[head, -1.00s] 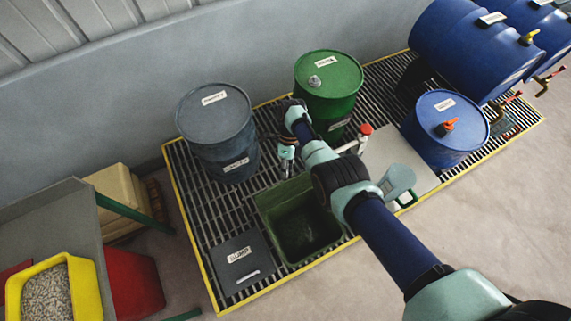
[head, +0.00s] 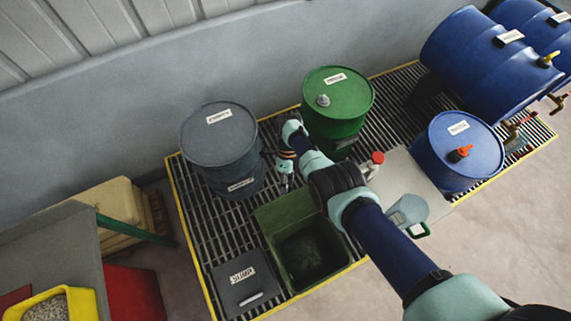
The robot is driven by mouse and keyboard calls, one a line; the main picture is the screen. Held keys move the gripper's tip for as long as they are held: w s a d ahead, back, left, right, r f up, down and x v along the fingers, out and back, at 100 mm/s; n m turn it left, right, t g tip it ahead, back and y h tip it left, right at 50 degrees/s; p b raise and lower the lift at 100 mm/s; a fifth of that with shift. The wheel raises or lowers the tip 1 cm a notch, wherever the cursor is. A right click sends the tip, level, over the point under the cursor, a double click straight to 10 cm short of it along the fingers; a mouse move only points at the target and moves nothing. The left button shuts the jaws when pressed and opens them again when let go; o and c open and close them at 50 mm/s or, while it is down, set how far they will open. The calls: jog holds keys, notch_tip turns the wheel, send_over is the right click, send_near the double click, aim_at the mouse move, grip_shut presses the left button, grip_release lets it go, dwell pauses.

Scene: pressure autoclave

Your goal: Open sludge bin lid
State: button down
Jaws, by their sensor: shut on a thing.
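The green sludge bin (head: 330,268) stands open-topped on the grating in the head view, dark inside. A green panel that looks like its lid (head: 275,217) stands raised along the bin's far side. My gripper (head: 286,186) reaches down from my arm to the panel's top edge. It is shut, apparently on that edge, though the fingertips are small and the exact contact is hard to see.
A dark grey sump cover (head: 246,288) lies left of the bin. A grey drum (head: 220,150) and a green drum (head: 340,95) stand behind it. A red-capped bottle (head: 376,160) and a blue drum (head: 458,148) are to the right. Grating behind the bin is partly clear.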

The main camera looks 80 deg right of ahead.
jog(key=shift+s, duration=0.15)
jog(key=c, duration=0.9)
grip_release()
jog(key=shift+s+d, duration=0.1)
jog(key=shift+s, duration=0.2)
jog(key=shift+o, duration=0.2)
jog(key=shift+w+d, duration=0.1)
jog(key=v, duration=0.7)
jog(key=shift+r, duration=0.25)
